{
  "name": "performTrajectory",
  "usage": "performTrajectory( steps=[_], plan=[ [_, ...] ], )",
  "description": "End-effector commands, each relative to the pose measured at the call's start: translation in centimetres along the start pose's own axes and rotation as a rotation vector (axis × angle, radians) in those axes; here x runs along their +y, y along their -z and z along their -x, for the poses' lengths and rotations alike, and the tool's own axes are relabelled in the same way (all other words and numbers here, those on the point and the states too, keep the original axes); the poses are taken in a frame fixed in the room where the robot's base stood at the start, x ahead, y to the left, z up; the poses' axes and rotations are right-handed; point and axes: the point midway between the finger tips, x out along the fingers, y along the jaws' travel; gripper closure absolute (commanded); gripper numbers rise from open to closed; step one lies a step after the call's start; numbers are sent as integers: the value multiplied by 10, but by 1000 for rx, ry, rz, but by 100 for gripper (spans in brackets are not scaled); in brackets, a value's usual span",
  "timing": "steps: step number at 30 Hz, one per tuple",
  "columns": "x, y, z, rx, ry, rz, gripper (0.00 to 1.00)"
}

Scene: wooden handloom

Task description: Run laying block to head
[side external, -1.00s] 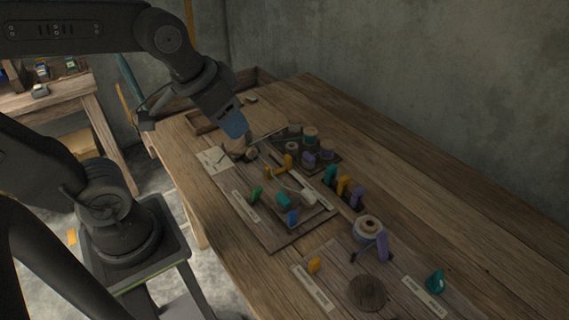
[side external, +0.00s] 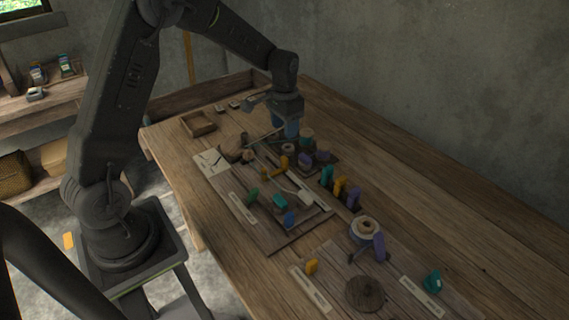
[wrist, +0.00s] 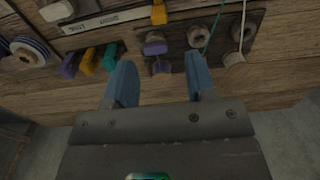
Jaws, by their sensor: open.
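My gripper (side external: 287,130) is over the dark spool rack at the far side of the bench, its blue fingers pointing down. A purple-topped spool (wrist: 155,45) is just beyond the fingertips, beside a cream spool (wrist: 196,37). A brown wooden block (side external: 233,147) lies left of the gripper, by a paper sheet (side external: 210,162). A pale block (side external: 304,197) with a cord lies on the work board (side external: 274,238). I cannot tell which piece is the laying block.
Teal (side external: 327,174), orange (side external: 340,187) and purple (side external: 353,198) pieces stand in a row right of the board. A blue-and-white spool (side external: 364,230) and a dark disc (side external: 366,293) are nearer. An open wooden box (side external: 198,124) is behind. The bench's right side is clear.

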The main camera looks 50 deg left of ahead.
Motion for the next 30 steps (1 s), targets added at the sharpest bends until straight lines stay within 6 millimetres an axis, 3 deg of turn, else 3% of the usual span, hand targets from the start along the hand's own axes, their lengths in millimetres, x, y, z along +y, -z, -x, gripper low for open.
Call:
performTrajectory(
  steps=[5,15,21,30],
  plan=[
    [0,-1,-20,-5,-2,0,49],
    [1,-1,-88,-6,-2,0,49],
    [1,-1,-120,-3,-1,0,49],
    [1,-1,-137,-1,-1,0,49]
  ],
)
